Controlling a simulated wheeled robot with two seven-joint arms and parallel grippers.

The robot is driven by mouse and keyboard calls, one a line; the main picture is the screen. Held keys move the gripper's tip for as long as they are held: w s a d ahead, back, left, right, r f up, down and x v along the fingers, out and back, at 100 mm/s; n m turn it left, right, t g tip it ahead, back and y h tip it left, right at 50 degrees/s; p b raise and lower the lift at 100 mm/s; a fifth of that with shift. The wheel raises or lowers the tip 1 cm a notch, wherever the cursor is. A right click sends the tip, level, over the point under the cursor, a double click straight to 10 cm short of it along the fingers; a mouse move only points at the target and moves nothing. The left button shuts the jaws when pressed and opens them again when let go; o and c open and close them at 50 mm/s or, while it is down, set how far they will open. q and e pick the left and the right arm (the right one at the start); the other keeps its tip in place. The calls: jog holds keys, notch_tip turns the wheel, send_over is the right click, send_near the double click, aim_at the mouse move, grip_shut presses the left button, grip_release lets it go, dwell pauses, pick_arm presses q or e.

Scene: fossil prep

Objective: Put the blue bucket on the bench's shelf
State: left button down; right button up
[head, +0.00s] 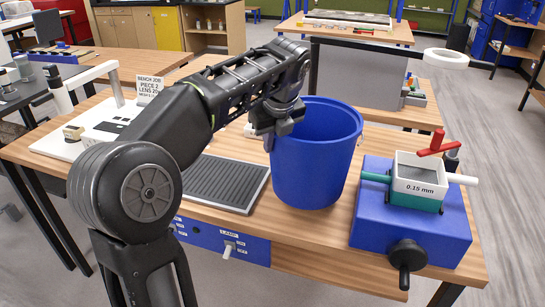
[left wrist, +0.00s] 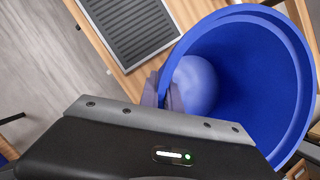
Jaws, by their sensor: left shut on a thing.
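The blue bucket (head: 312,165) stands upright on the wooden bench (head: 262,230), or just above it; I cannot tell which. Its open top faces up. My left gripper (head: 270,135) is at the bucket's left rim and is shut on it. In the left wrist view the bucket (left wrist: 292,45) fills the right side, with its round rim and hollow inside showing. The left gripper's fingers (left wrist: 168,95) are partly hidden there at the rim. The bench's shelf is not clearly seen. My right gripper is not in view.
A ribbed dark tray (head: 222,183) lies left of the bucket. A blue device with a box marked 0.15 mm (head: 412,215) stands close on the right. A white stand with a sign (head: 148,88) is at the left. A blue panel marked LAMP (head: 225,240) is on the bench front.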

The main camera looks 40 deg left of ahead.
aim_at(272, 157)
pick_arm(q)
jog(key=shift+f, duration=1.85)
jog(key=c, duration=2)
grip_release()
jog(key=shift+f, duration=0.2)
jog(key=o, duration=0.4)
jog(key=shift+o, duration=0.2)
jog(key=shift+r, duration=0.1)
